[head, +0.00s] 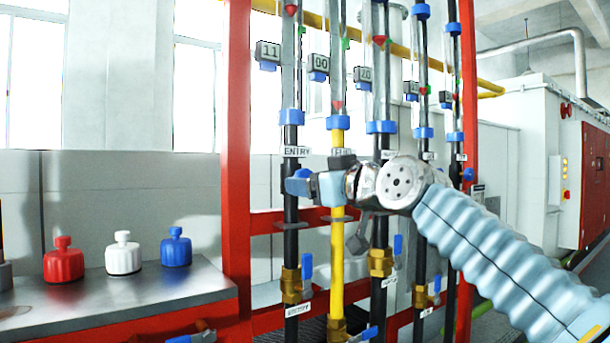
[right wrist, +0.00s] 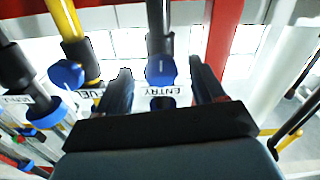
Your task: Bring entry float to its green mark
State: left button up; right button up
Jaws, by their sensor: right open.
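The ENTRY tube (head: 290,60) is the leftmost of several upright tubes. Its red float (head: 291,9) shows near the top of the picture, above a small green mark (head: 301,30). A display (head: 268,53) beside it seems to read 11. My right gripper (head: 300,184) is open at the ENTRY pipe, below the ENTRY label (head: 291,151). In the right wrist view, the open fingers (right wrist: 160,82) stand on either side of a blue knob (right wrist: 160,70), with the ENTRY label below it. I cannot tell whether they touch it. My left gripper is not recognizable in view.
The yellow FUEL pipe (head: 337,240) runs close beside ENTRY. Below, brass valves with blue levers (head: 307,268) stick out. A red post (head: 236,130) stands to the left. Red (head: 63,262), white (head: 123,255) and blue (head: 176,248) capped containers stand on a metal bench (head: 100,305).

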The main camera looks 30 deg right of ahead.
jog(key=shift+w+a, duration=0.1)
jog(key=shift+w, duration=1.25)
jog(key=c, duration=1)
jog(key=shift+p, duration=0.3)
jog(key=m+p, duration=0.1)
jog(key=m, duration=0.3)
jog(key=shift+r, duration=0.1)
jog(key=shift+a+m+p, duration=0.1)
jog(key=shift+m+p, duration=0.7)
jog(key=shift+m, duration=1.3)
